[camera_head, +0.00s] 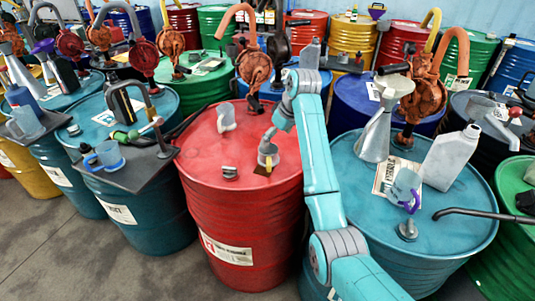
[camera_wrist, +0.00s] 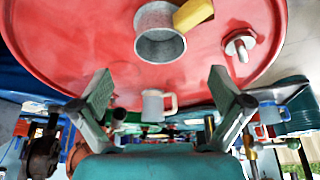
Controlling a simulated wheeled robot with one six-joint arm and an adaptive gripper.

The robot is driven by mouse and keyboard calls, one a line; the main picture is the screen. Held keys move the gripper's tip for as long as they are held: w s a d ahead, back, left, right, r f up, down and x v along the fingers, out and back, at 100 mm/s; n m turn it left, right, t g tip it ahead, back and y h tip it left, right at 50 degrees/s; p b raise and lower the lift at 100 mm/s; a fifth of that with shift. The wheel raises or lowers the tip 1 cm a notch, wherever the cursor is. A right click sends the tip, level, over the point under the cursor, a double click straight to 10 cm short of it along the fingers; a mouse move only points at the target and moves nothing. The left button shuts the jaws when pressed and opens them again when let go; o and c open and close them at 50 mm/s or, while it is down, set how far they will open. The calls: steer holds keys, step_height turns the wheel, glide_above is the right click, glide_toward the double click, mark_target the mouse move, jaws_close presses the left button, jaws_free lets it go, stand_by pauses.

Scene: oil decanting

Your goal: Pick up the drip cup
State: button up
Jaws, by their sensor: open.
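The drip cup (camera_wrist: 160,42) is a small grey metal cup, upright on the red drum, with a yellow block beside it. The head view shows this cup (camera_head: 267,156) near the right part of the drum's lid. My gripper (camera_wrist: 160,76) is open, with its two fingers spread to either side below the cup in the wrist view. Nothing is between the fingertips, and the cup lies ahead of them. In the head view my arm comes in from the right, its wrist close above the cup, and the fingers are hard to make out.
The red drum (camera_head: 205,156) also bears a pale mug (camera_head: 226,117) and a metal bung (camera_head: 230,172). A pump with an orange hose (camera_head: 254,66) rises behind the cup. A teal drum (camera_head: 450,220) at right holds a funnel (camera_head: 378,130) and a grey canister (camera_head: 450,157).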

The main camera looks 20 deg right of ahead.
mark_target(270, 150)
steer(key=x, duration=0.8)
